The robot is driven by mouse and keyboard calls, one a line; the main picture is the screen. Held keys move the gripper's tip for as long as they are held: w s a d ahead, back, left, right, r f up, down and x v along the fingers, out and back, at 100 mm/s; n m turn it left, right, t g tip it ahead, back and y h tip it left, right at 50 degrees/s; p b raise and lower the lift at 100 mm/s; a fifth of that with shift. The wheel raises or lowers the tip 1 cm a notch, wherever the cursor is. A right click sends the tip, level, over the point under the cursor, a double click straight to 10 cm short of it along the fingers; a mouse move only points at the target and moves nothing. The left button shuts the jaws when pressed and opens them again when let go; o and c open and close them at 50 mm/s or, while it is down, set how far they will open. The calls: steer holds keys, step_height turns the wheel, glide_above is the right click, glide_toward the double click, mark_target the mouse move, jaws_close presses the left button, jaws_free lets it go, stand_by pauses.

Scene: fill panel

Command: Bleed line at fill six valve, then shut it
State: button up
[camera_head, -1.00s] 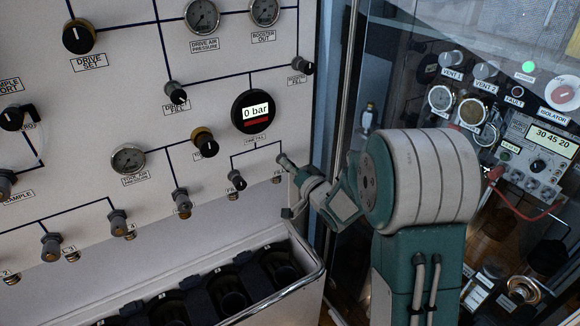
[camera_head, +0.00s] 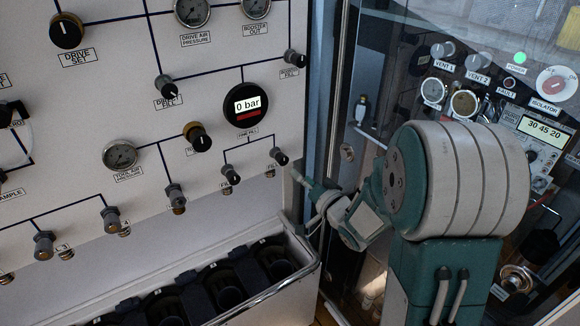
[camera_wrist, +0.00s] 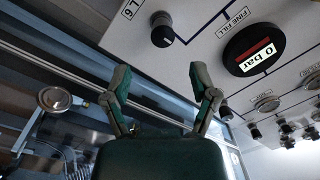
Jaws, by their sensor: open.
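The fill six valve is a small black knob (camera_head: 279,156) at the right end of the lower panel branch, below the round 0 bar display (camera_head: 246,105). The wrist view shows the knob (camera_wrist: 163,30) beside a partly cut-off label ending in 6, and the display (camera_wrist: 254,50) labelled FINE FILL. My gripper (camera_wrist: 161,75) is open and empty, with the knob beyond its fingertips and roughly centred between them. In the head view my gripper (camera_head: 298,182) is just right of and below the knob, apart from it. The knob's exact setting is too small to tell.
A similar knob (camera_head: 231,174) sits to the left on the same branch. A bin with a metal rail (camera_head: 318,255) and dark slots stands below the panel. A glass partition and an instrument rack (camera_head: 548,130) are at right, behind my arm.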

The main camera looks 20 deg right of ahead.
mark_target(284, 162)
steer(key=v, duration=0.3)
steer(key=shift+s+d, duration=0.15)
steer(key=shift+s, duration=0.25)
steer(key=w+a+n, duration=0.1)
steer(key=w+n, duration=0.1)
steer(key=w, duration=0.1)
steer(key=w+a+n+h, duration=0.1)
steer(key=w+a+n, duration=0.1)
steer(key=w, duration=0.2)
steer(key=w+a+n, duration=0.1)
steer(key=w+n, duration=0.1)
steer(key=w, duration=0.2)
steer(key=shift+a+r+h, duration=0.15)
steer(key=shift+h, duration=0.15)
jaws_close()
